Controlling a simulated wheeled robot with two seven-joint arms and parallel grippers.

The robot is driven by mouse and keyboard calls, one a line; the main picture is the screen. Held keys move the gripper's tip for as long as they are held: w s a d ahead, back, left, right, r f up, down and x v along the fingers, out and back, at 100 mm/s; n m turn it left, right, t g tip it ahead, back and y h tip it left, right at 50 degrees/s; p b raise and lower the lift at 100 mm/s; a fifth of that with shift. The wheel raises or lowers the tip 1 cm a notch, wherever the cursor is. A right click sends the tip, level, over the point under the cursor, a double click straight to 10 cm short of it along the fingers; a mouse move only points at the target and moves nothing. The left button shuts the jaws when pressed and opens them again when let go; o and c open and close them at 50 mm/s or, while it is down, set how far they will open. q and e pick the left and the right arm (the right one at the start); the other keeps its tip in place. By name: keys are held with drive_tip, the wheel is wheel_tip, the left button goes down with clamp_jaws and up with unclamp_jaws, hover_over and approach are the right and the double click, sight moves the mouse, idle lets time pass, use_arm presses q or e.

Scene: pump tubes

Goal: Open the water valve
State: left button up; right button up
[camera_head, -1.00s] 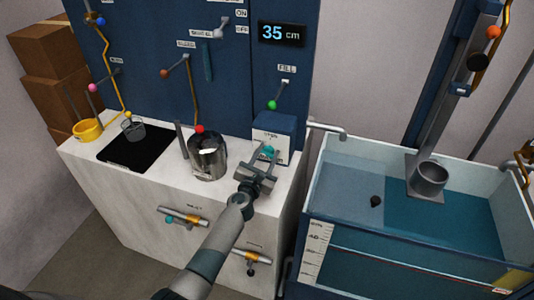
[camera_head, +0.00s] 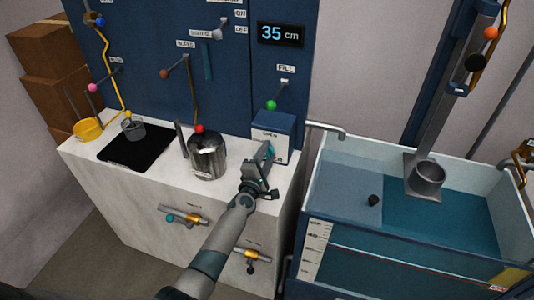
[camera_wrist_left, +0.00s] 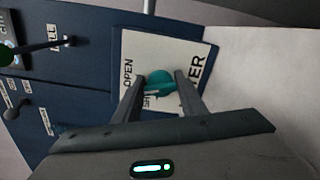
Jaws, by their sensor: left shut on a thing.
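The water valve is a teal knob (camera_head: 270,148) on the front of a small blue box with a white label plate (camera_wrist_left: 205,52), at the right end of the white counter. My left gripper (camera_head: 265,156) reaches up to the knob in the head view and covers part of it. In the left wrist view, my two fingers (camera_wrist_left: 162,80) are on either side of the teal knob (camera_wrist_left: 160,92), shut on it. The plate reads "OPEN" at the left, with "SH..." and "...TER" partly hidden by the fingers and knob. My right gripper is not in view.
A metal pot (camera_head: 208,158) stands left of my arm. A black plate (camera_head: 135,147) and a yellow cup (camera_head: 88,129) are farther left. A water tank (camera_head: 440,225) stands at the right, with a spout (camera_head: 328,129) at its edge. A display (camera_head: 281,33) reads 35 cm.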

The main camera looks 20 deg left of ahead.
use_arm(q)
drive_tip(key=m, duration=0.3)
drive_tip(key=shift+f+m, duration=0.1)
drive_tip(key=shift+m, duration=0.2)
idle(0.4)
drive_tip(key=o, duration=1.1)
drive_tip(key=shift+c, duration=0.2)
drive_tip(key=shift+s, duration=0.15)
drive_tip(key=s, duration=0.5)
drive_tip(key=s+b, duration=0.1)
drive_tip(key=s, duration=1.1)
drive_tip(key=shift+s+a+b, duration=0.1)
drive_tip(key=shift+a+b, duration=0.15)
drive_tip(key=shift+b, duration=0.1)
